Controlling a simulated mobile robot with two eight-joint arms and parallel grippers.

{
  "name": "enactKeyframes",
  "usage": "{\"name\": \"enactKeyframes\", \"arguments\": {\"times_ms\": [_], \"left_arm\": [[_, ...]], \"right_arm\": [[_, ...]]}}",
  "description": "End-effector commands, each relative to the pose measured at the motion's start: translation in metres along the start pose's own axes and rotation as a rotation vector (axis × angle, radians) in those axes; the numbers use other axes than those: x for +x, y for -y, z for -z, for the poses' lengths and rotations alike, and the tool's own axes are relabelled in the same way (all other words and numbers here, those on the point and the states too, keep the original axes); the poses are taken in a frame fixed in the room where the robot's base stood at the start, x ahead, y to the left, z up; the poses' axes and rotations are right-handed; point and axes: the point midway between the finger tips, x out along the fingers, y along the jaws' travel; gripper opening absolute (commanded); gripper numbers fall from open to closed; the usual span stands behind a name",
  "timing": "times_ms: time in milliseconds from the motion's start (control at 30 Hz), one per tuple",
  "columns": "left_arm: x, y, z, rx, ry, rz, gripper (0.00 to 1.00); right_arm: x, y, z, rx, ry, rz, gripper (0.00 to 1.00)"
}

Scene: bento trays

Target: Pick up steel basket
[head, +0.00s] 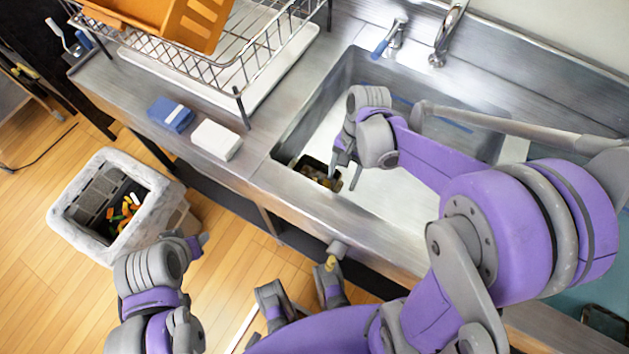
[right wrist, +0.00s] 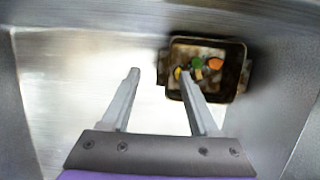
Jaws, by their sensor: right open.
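The steel basket (head: 336,184) sits in the left front corner of the sink. It is small, dark and squarish, with food scraps inside. In the right wrist view the basket (right wrist: 243,72) is ahead and right of centre, with green, orange and yellow bits in it. My right gripper (head: 347,170) is open and empty, pointing down over the sink next to the basket. In the right wrist view the right finger of the gripper (right wrist: 158,75) overlaps the basket, and the left finger is over bare sink floor. My left gripper (head: 194,243) is low at the left; its jaws are unclear.
The sink (head: 400,200) has steel walls close around the basket. A grey bin (head: 70,225) with colourful scraps stands on the floor at left. A white block (head: 216,140), a blue block (head: 171,114) and a dish rack (head: 240,95) are on the counter.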

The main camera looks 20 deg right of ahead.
Motion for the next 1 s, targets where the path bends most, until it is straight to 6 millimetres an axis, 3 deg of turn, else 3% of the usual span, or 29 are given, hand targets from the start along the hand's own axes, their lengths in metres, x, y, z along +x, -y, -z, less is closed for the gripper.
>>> {"name": "enactKeyframes", "arguments": {"times_ms": [400,700,1000], "left_arm": [[0.008,0.0,-0.005,0.0,0.003,0.0,0.5],[0.008,0.0,-0.005,0.0,0.003,0.0,0.5],[0.008,0.0,-0.005,0.0,0.003,0.0,0.5]], "right_arm": [[0.05,0.007,0.011,-0.003,0.0,0.0,0.61],[0.054,0.007,0.01,-0.002,-0.001,0.001,0.61],[0.054,0.007,0.01,-0.002,-0.001,0.001,0.09]]}}
